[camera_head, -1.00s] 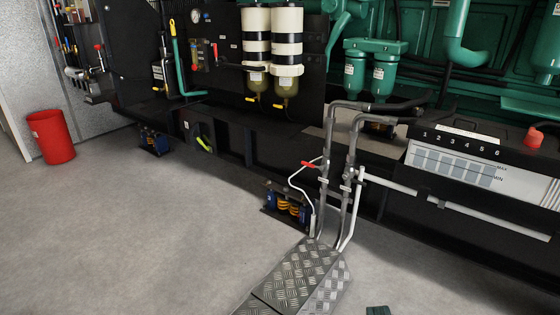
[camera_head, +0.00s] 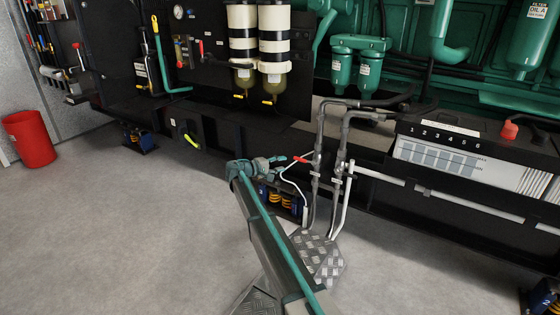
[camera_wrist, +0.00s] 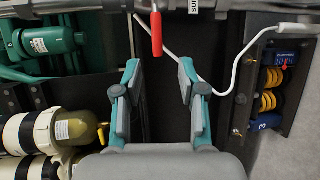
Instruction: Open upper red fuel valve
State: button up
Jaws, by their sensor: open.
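A valve with a red lever handle (camera_head: 302,160) sits on the grey vertical pipes (camera_head: 318,180) beside the generator frame. In the wrist view the red handle (camera_wrist: 157,35) points down the picture from a pipe along the top edge. My gripper (camera_head: 282,164) is close to the left of the handle in the head view. In the wrist view my gripper (camera_wrist: 159,70) is open and empty, its fingertips either side of the handle's line. The handle tip shows just beyond the fingertips, apparently apart from them. The valve body is only partly visible.
A white bent hose (camera_wrist: 215,80) runs right of the fingers. A spring mount (camera_wrist: 270,90) stands near it. Cream-banded filters (camera_head: 243,45) and a green twin filter (camera_head: 357,62) hang behind.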

aim_at(300, 160)
jog(key=shift+r+b+x, duration=0.1)
jog(key=shift+b+x, duration=0.9)
jog(key=shift+x, duration=1.8)
jog(key=shift+r+b+x, duration=0.15)
jog(key=shift+b+x, duration=0.8)
jog(key=shift+x, duration=1.9)
grip_shut()
